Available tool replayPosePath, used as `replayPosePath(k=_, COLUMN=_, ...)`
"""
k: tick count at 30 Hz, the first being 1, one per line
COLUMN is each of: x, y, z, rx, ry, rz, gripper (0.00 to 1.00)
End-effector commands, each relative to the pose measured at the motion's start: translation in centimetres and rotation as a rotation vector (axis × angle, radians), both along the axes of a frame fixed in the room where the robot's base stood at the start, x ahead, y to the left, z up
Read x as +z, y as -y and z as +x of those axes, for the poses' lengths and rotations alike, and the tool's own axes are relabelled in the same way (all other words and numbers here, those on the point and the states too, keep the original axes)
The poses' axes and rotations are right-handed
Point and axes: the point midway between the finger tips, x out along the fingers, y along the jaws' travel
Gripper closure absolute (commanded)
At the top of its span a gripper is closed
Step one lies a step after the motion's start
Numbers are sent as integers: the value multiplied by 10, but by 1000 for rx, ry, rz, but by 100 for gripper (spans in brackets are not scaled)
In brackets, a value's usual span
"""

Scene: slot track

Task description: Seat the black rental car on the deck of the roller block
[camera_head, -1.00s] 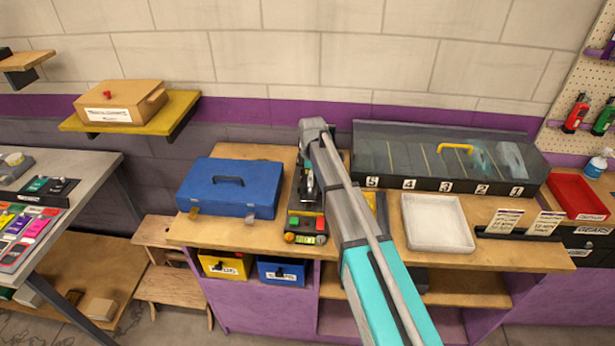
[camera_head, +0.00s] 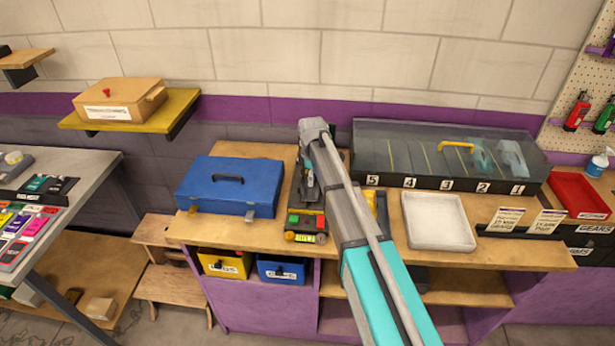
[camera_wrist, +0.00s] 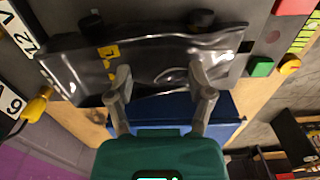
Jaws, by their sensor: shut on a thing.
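The black car (camera_wrist: 150,60), glossy with yellow marks, lies across the upper part of the wrist view. My gripper (camera_wrist: 162,90) is shut on the near side of its body. The dark grey roller block (camera_head: 305,222) stands on the wooden bench, with red and green buttons, an orange knob and a lit display at its front; its deck (camera_wrist: 255,30) shows behind the car in the wrist view. The car is over the block. I cannot tell whether its wheels touch the deck. In the head view my arm hides most of the car.
A blue toolbox (camera_head: 230,187) stands just left of the block. A clear-lidded case (camera_head: 445,150) with numbered lanes and a yellow handle (camera_head: 457,146) is to the right. A white tray (camera_head: 438,222) and a red bin (camera_head: 577,195) stand further right.

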Motion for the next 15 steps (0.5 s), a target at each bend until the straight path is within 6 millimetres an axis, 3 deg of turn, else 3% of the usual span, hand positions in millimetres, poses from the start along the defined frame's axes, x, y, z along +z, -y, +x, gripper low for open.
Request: replayPosePath(k=15, x=-3, y=0, z=0, rx=0, ry=0, rz=0, gripper=90)
